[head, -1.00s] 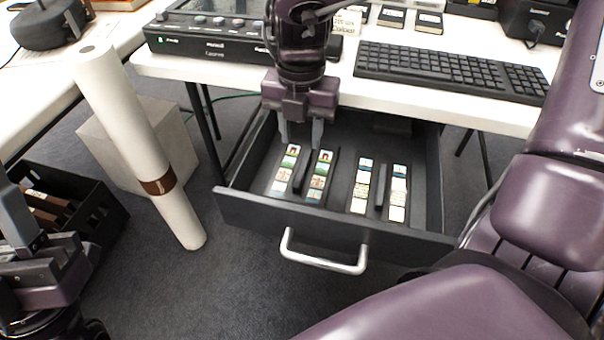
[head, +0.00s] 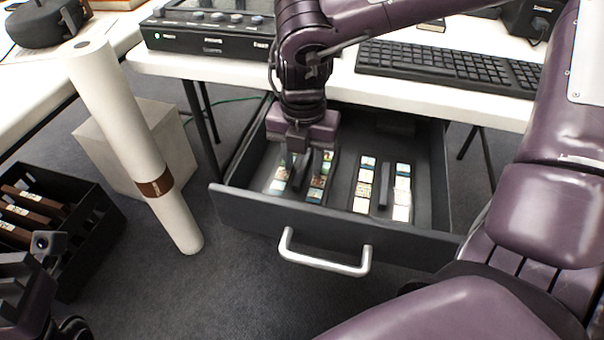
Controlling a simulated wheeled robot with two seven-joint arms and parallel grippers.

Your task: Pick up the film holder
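Two film holders with rows of small pictures and a raised dark grip bar lie in the open dark drawer (head: 290,226). The left film holder (head: 316,194) is partly hidden under my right gripper (head: 301,163). The right film holder (head: 401,198) lies uncovered beside it. My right gripper points down, with its fingers low at the left holder's grip bar. Whether they touch or have closed on the bar is not clear. My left gripper (head: 28,285) is at the lower left edge, partly cut off, away from the drawer.
A white tube (head: 122,130) with a brown band stands left of the drawer. A black crate (head: 98,222) with brown pieces sits on the floor at left. The white desk (head: 345,88) with a keyboard (head: 440,66) and a black device (head: 205,38) is above the drawer.

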